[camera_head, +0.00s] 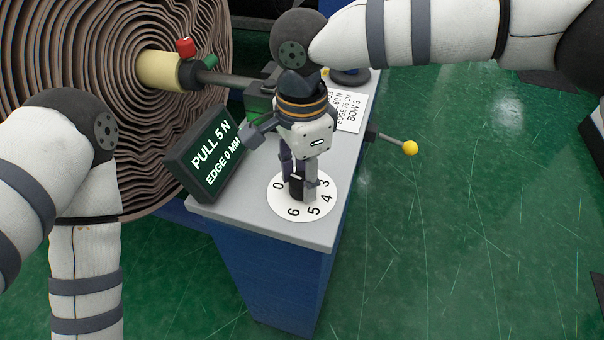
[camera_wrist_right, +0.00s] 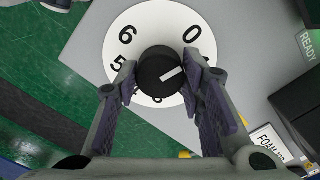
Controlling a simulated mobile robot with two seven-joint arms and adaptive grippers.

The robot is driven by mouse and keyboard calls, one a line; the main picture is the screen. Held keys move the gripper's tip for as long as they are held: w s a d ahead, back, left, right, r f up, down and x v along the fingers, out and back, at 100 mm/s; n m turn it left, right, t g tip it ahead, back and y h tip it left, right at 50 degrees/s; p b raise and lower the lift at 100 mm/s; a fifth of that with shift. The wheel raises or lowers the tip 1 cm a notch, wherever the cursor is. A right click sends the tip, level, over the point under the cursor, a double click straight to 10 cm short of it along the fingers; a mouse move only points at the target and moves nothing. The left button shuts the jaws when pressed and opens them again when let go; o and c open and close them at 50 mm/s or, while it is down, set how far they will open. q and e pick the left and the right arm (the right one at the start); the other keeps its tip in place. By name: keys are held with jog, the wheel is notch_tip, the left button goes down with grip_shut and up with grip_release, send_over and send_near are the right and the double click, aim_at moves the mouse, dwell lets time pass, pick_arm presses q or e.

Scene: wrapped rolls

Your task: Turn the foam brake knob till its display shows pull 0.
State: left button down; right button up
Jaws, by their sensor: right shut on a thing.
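The foam brake knob (camera_head: 296,186) is a small black knob on a round white dial (camera_head: 323,205) near the front of a grey-topped blue cabinet. In the right wrist view the knob (camera_wrist_right: 158,68) has a white bar on its top, and the dial (camera_wrist_right: 165,17) shows 0, 6, 5 and partly hidden lower numbers. The dark display (camera_head: 204,152) reads PULL 5 N and EDGE 0 MM. My right gripper (camera_head: 298,181) points down over the dial and is shut on the knob, one finger on each side. My left gripper is out of view.
A large brown roll (camera_head: 60,40) stands left of the cabinet (camera_head: 265,225). A printed card (camera_head: 350,112) lies behind my right gripper. A lever with a yellow ball (camera_head: 410,148) sticks out to the right. The green floor on the right is clear.

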aim_at(302, 180)
jog(key=shift+f+n, duration=0.1)
jog(key=shift+n, duration=1)
jog(key=shift+s, duration=0.1)
jog(key=o, duration=1.1)
jog(key=shift+o, duration=0.2)
notch_tip(302, 180, up, 12)
